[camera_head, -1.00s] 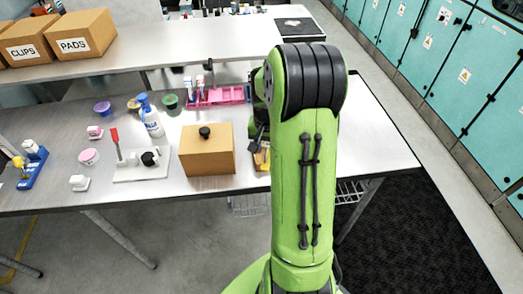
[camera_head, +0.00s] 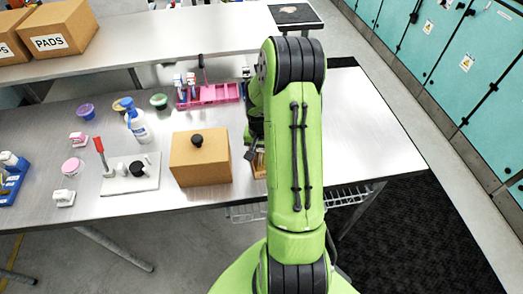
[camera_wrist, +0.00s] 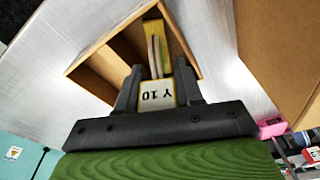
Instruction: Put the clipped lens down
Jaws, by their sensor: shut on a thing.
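A thin yellow-edged lens (camera_wrist: 158,45) extends from the clip. The lens lies over or inside an open-topped brown box (camera_wrist: 112,58); I cannot tell whether it touches the box. In the head view the open box (camera_head: 258,163) shows only in part beside my arm. There my arm hides the gripper's fingers, the clip and the lens.
A closed cardboard box (camera_head: 201,158) with a black knob stands just left of the open box. A pink rack (camera_head: 208,94) stands behind. A white board (camera_head: 130,173), spray bottle (camera_head: 137,124) and small tubs stand to the left. The bench's right end (camera_head: 370,125) is bare.

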